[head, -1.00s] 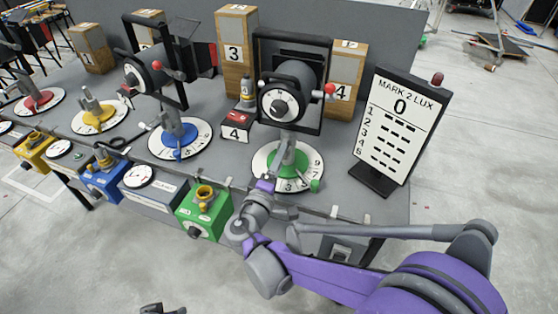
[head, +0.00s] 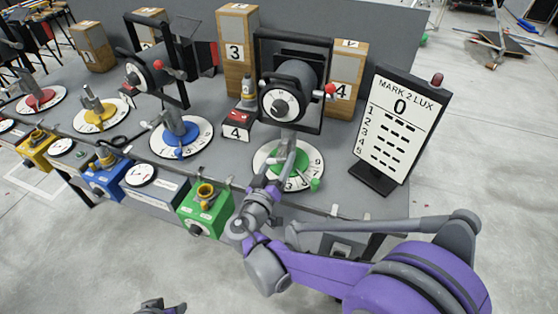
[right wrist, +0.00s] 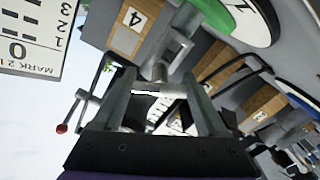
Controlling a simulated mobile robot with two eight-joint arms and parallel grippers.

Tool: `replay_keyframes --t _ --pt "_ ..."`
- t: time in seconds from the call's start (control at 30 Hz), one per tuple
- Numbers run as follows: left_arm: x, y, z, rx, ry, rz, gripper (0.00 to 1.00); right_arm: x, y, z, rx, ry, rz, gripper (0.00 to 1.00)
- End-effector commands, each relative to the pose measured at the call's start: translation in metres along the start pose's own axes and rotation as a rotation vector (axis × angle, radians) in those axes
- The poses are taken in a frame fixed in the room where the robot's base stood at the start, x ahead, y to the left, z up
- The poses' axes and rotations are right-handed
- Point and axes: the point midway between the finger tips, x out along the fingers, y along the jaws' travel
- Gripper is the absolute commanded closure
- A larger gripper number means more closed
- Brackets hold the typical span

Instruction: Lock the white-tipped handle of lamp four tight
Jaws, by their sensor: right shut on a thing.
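Lamp four (head: 285,97) is a dark round lamp in a black square frame, on a green base (head: 313,184) over a white numbered dial. A red knob (head: 331,89) sticks out on its right side. My right gripper (head: 287,150) is at the stand below the lamp head and hides part of it. In the right wrist view its two fingers (right wrist: 160,90) stand on either side of a small white end, which looks like the white-tipped handle (right wrist: 153,93). The rest of the handle is hidden. My left gripper (head: 162,307) only just shows at the bottom edge.
The Mark 2 Lux board (head: 400,125) stands right of lamp four and reads 0. A red box (head: 237,125) marked 4 is left of it. Wooden blocks (head: 237,50) stand behind. A green box (head: 205,212) hangs at the table's front edge.

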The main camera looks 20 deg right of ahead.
Motion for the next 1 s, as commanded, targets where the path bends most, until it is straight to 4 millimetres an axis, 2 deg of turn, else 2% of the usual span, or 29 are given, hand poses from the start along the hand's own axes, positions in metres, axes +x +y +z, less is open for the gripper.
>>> replay_keyframes --t 0.4,1.0 --pt "-0.0025 0.0 -0.0016 0.0 0.001 0.0 0.5 -0.0004 -0.0015 0.0002 0.247 -0.001 -0.001 0.81" --pt "-0.0029 0.0 -0.0019 0.0 0.001 0.0 0.5 -0.0004 -0.0019 0.0003 0.305 -0.001 -0.001 0.81"
